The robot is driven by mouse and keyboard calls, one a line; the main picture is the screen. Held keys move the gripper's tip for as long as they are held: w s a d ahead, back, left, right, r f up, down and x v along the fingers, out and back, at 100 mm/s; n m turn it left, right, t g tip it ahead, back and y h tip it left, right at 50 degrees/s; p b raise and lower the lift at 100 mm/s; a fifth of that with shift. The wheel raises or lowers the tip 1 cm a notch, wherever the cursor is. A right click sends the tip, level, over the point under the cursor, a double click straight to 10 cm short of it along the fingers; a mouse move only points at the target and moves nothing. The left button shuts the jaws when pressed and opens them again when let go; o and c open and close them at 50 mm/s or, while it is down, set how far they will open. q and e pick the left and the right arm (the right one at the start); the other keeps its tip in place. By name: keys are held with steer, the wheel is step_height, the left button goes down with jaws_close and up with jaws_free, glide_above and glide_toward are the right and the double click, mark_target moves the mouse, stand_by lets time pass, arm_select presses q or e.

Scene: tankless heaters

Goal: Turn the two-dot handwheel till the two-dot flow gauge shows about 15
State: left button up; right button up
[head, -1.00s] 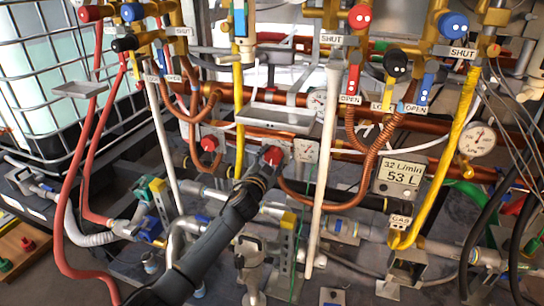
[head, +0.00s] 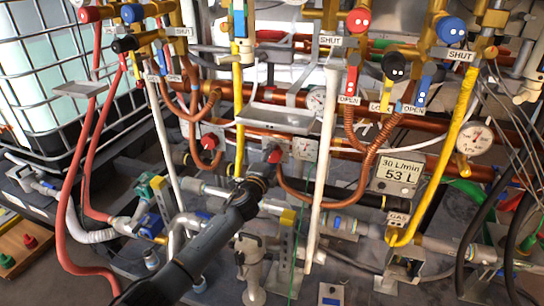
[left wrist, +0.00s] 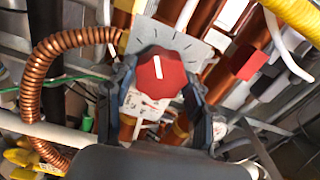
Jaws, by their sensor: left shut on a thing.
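My left gripper (head: 262,168) is shut on a red handwheel (head: 273,156) in front of the copper pipes. In the left wrist view the gripper's two fingers (left wrist: 160,88) stand on either side of the red faceted handwheel (left wrist: 160,74). A white line on its face is near upright, and a grey dial plate with tick marks lies behind it. No dots can be made out on it. A flow gauge (head: 399,172) at the right has a digital display that reads 30 L/min and 53 L. My right gripper is not in view.
A second red handwheel (head: 209,142) sits to the left. A white pipe (head: 323,180) stands just right of my gripper. Red, blue and black valve handles hang above, the red one (head: 359,20) with two dots. A grey tray (head: 276,118) is above the held wheel.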

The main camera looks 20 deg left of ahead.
arm_select(q)
steer(key=shift+m, duration=0.6)
steer(key=shift+f, duration=0.1)
steer(key=o, duration=1.2)
steer(key=shift+c, duration=0.2)
steer(key=shift+s, duration=0.1)
steer(key=s, duration=1.1)
steer(key=shift+s+a, duration=0.2)
steer(key=shift+s, duration=0.2)
